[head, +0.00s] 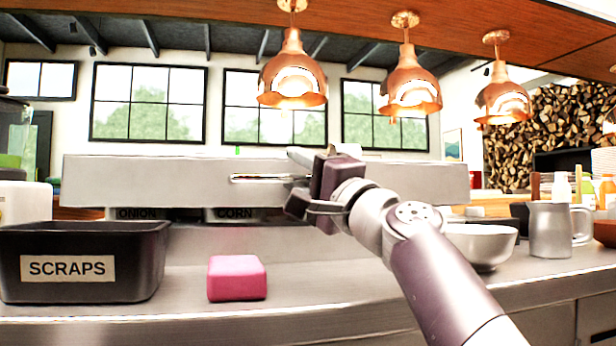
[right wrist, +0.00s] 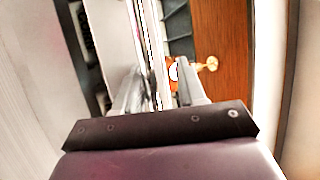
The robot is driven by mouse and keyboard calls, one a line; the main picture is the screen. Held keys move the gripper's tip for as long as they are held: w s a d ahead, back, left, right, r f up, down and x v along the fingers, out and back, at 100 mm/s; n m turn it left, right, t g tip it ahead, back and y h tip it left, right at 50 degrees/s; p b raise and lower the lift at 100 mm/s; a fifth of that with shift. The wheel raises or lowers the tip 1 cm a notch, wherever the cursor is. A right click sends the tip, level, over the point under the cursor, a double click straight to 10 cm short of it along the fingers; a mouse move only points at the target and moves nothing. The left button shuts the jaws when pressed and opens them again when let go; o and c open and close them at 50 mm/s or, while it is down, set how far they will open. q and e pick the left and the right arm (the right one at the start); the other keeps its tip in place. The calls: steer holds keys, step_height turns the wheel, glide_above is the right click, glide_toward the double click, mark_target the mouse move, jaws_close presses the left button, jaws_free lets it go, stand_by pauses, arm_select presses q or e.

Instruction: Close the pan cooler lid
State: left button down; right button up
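The pan cooler lid (head: 150,182) is a long, pale steel panel across the middle of the head view, with a slot-like handle (head: 262,179) in its face. Its lower edge stands above labels reading ONION (head: 137,213) and CORN (head: 234,213), so the lid looks raised. My right gripper (head: 306,168) is at the right end of the handle. In the right wrist view its two fingers (right wrist: 163,88) are apart, with a pale steel edge seen between or just beyond them. I cannot tell if they touch the lid. My left gripper is out of view.
A black SCRAPS bin (head: 120,240) and a pink block (head: 237,278) sit on the steel counter (head: 330,280) in front of the cooler. A white bowl (head: 482,246) and a metal pitcher (head: 550,230) stand at the right. Copper lamps (head: 293,75) hang above.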

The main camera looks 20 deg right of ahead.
steer(key=shift+s+d+f, duration=0.1)
steer(key=shift+s+f, duration=0.1)
steer(key=shift+f, duration=0.15)
steer(key=b+v, duration=0.1)
steer(key=v, duration=0.2)
steer(key=b+v, duration=0.1)
steer(key=v, duration=0.3)
steer(key=b+v, duration=0.1)
steer(key=v, duration=0.3)
steer(key=shift+s+d+r+b, duration=0.1)
steer(key=shift+s+r+b, duration=0.1)
steer(key=shift+s+b, duration=0.1)
steer(key=shift+s+d+f, duration=0.1)
steer(key=shift+s, duration=0.15)
